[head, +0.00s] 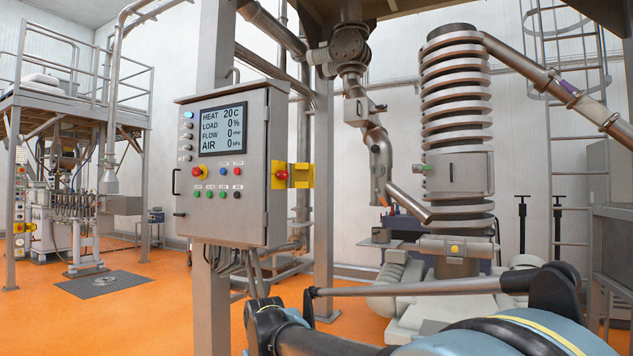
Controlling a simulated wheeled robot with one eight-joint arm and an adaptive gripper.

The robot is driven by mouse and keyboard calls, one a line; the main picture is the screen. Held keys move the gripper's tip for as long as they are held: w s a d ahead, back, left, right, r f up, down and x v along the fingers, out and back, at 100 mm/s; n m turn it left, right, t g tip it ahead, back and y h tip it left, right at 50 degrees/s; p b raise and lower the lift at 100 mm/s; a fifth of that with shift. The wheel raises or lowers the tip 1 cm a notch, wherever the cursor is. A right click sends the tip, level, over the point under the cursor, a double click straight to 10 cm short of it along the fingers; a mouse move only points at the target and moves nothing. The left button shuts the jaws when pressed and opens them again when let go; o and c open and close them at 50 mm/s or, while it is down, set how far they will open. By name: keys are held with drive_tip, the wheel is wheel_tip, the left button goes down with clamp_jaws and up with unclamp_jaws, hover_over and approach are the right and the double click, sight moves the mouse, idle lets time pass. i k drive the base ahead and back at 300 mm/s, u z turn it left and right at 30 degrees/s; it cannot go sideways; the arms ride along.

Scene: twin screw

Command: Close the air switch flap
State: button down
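A grey control cabinet (232,210) stands left of centre, with a display reading HEAT 20 C, LOAD 0 %, FLOW 0 and AIR 0. On its right side is a yellow switch housing (301,176) with a red knob (282,174) showing. I take this for the air switch. The yellow part extends to the right of the knob and leaves it uncovered, so the flap looks open, though its hinge is too small to tell. My arm crosses the bottom right, well below and apart from the switch. I cannot make out my gripper's fingers.
A grey post (324,150) stands just right of the yellow housing. A tall ribbed spiral column (455,85) stands farther right. Orange floor (130,315) is open at left.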

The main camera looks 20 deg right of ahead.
sight(303, 176)
drive_tip(key=z, duration=0.05)
drive_tip(key=k, duration=1.15)
drive_tip(key=z, duration=0.45)
drive_tip(key=i, duration=1)
drive_tip(key=z, duration=0.05)
